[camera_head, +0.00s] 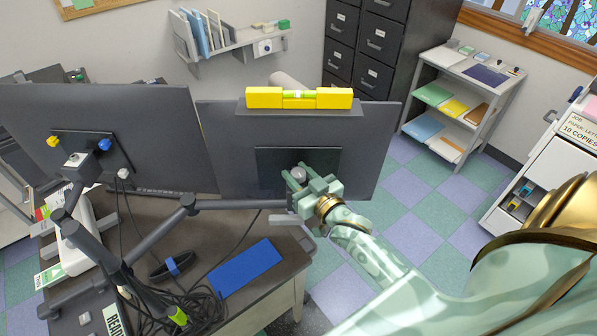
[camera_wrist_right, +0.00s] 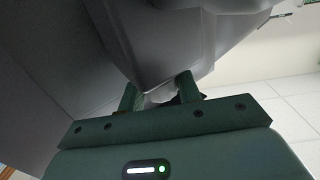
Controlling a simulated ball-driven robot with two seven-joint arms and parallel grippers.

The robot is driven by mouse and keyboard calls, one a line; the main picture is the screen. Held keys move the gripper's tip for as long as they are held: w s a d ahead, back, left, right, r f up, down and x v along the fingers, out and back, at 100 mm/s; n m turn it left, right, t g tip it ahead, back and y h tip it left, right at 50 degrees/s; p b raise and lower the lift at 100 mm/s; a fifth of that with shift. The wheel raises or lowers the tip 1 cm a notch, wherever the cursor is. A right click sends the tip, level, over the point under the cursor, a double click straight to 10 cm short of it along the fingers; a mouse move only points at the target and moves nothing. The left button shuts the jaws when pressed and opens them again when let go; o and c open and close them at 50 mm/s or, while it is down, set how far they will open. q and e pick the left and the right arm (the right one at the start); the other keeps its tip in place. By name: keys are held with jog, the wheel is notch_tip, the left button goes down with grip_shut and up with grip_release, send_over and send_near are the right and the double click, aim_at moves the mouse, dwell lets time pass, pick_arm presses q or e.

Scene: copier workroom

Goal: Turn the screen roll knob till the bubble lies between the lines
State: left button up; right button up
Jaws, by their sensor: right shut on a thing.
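A yellow spirit level (camera_head: 264,98) lies on the top edge of the right-hand screen (camera_head: 375,130), seen from behind. Its green vial (camera_head: 299,95) shows a pale bubble near the middle, but it is too small to tell whether the bubble lies between the lines. The grey roll knob (camera_head: 298,174) is on the back of this screen. My right gripper (camera_head: 299,181) is shut on the knob; in the right wrist view its two fingers (camera_wrist_right: 159,92) stand on either side of a pale part, partly hidden. My left gripper is out of view.
A monitor arm (camera_head: 240,204) runs from the desk to the screen. A second screen (camera_head: 100,115) stands at left, close beside it. The desk holds a blue pad (camera_head: 245,266) and tangled cables (camera_head: 195,305). The tiled floor (camera_head: 410,225) at right is clear.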

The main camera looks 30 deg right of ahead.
dwell(0.3)
jog(key=o, duration=1)
jog(key=shift+c, duration=0.2)
jog(key=s+b, duration=0.1)
jog(key=s, duration=1.5)
jog(key=shift+s+d, duration=0.2)
